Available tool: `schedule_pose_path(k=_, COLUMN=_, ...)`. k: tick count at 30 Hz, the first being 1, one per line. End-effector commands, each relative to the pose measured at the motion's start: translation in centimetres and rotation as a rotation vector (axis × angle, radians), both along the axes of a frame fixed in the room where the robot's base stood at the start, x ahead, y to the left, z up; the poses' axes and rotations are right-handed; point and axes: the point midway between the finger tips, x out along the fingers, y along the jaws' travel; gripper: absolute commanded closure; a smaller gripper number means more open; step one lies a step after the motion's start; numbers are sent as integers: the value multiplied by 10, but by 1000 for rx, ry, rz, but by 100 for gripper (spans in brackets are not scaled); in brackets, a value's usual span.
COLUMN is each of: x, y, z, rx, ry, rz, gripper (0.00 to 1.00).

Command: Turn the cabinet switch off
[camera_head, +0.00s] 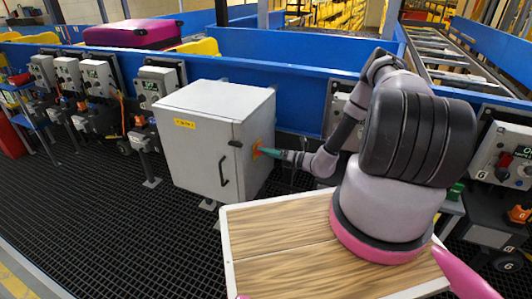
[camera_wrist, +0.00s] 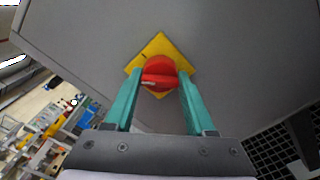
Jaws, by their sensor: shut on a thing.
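The cabinet (camera_head: 205,150) is a light grey metal box with a black handle on its front door. Its switch is on the side face toward my arm. In the wrist view the switch is a red round knob (camera_wrist: 158,72) on a yellow diamond plate (camera_wrist: 157,43), set on the grey cabinet side (camera_wrist: 235,50). My gripper (camera_wrist: 158,80) has green fingers, one on each side of the red knob, shut on it. In the head view my gripper (camera_head: 268,152) reaches the cabinet's side, and the fingers hide most of the switch.
A wooden-topped tray (camera_head: 280,245) with a white rim lies in front of me. A blue conveyor wall (camera_head: 270,85) runs behind the cabinet. Grey control boxes (camera_head: 160,80) stand left of it, and more (camera_head: 505,155) at the right. Black grating floor is open at the left front.

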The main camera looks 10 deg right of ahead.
Motion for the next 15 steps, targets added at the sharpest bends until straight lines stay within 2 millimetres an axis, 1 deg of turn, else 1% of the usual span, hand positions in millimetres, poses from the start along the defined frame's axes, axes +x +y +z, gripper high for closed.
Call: schedule_pose_path(k=15, x=0, y=-1, z=-1, rx=-287, ry=-392, rz=-1, gripper=100)
